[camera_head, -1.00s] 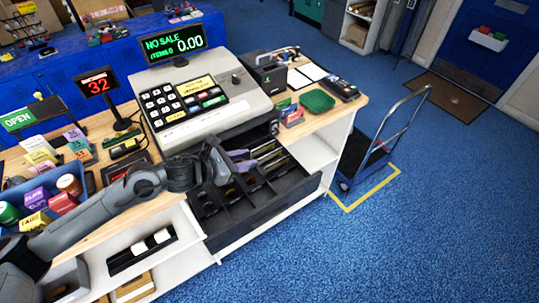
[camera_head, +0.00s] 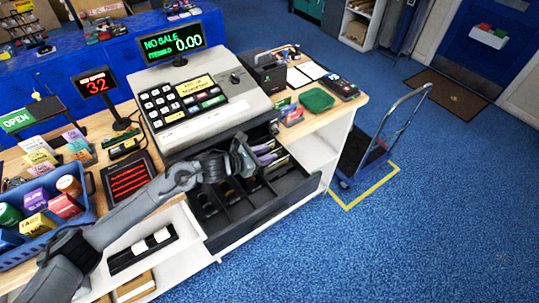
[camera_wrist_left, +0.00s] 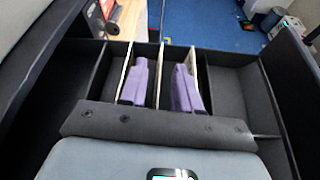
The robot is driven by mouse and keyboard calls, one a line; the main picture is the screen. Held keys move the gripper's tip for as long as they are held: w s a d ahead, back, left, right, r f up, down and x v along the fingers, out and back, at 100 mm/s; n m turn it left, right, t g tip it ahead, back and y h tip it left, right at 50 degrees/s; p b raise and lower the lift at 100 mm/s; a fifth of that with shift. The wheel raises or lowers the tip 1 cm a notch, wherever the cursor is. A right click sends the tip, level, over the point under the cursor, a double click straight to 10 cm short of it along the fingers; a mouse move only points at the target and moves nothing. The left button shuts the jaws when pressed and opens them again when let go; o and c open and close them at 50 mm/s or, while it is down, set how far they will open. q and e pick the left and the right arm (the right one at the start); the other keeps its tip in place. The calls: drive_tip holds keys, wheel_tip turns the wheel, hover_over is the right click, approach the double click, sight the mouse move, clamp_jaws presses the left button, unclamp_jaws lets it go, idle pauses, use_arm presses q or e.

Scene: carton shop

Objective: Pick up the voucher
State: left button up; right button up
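The open cash drawer (camera_head: 270,205) sticks out below the register (camera_head: 205,105); its compartments also show in the wrist view, split by thin, light-edged dividers (camera_wrist_left: 126,72). My left gripper (camera_head: 267,153) is over the back part of the drawer. In the left wrist view its two purple fingers (camera_wrist_left: 163,85) point into the compartments, apart, with a divider between them and nothing visibly held. I cannot pick out the voucher; the arm and gripper hide part of the drawer. My right gripper is not in view.
A blue crate of small boxes (camera_head: 45,240) and a red-striped black tray (camera_head: 128,178) sit left on the counter. A green tray (camera_head: 317,100) and card terminal (camera_head: 341,87) are right. Drawer walls and register front bound the gripper.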

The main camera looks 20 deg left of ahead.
use_arm(q)
drive_tip(key=shift+x, duration=1.3)
clamp_jaws()
